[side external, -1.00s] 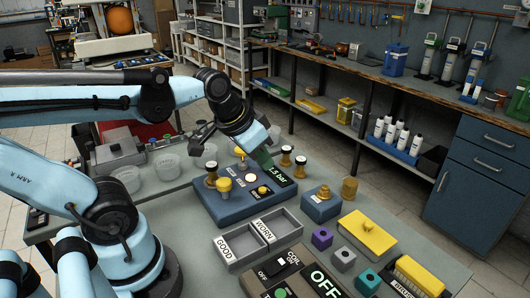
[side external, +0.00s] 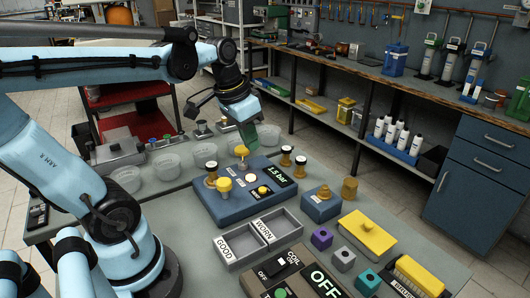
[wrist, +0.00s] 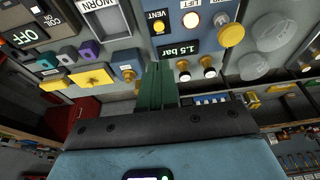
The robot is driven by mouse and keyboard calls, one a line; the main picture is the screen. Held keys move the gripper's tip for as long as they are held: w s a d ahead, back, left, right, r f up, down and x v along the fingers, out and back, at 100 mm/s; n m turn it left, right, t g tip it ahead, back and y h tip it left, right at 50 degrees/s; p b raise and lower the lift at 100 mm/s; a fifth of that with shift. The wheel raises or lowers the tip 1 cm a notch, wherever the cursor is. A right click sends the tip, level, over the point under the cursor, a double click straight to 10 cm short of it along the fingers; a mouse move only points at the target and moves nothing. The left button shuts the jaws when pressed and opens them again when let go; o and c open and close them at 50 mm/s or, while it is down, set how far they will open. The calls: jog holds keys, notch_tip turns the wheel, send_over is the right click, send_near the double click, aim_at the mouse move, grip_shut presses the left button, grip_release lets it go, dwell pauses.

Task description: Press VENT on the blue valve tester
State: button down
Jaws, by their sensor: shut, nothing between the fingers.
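The blue valve tester (side external: 230,207) stands on the grey bench, with a yellow knob (side external: 223,184), a pale LIFT button (side external: 251,178), an amber VENT button (side external: 262,191) and a dark pressure display (side external: 281,174). The display looks like 1.5 bar in the side view. In the wrist view, the VENT button (wrist: 160,28) and its label are near the top, beyond my fingertips. My gripper (side external: 268,146) is shut and empty, above the tester's far side and apart from the buttons. Its green fingers also show in the wrist view (wrist: 157,68).
Brass valves with white or dark tops rise from the tester. Clear bowls (side external: 167,166) stand behind left. A GOOD/WORN tray (side external: 285,226), coil control box (side external: 258,283), small blue block (side external: 320,210) and yellow-lidded box (side external: 367,233) lie in front and right.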

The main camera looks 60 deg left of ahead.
send_over(262, 189)
jog(key=f, duration=1)
jog(key=shift+s+d, duration=0.1)
jog(key=shift+s, duration=0.2)
jog(key=shift+f, duration=1.1)
jog(key=shift+f, duration=0.9)
jog(key=shift+r, duration=0.1)
jog(key=v, duration=0.8)
jog(key=shift+r, duration=0.2)
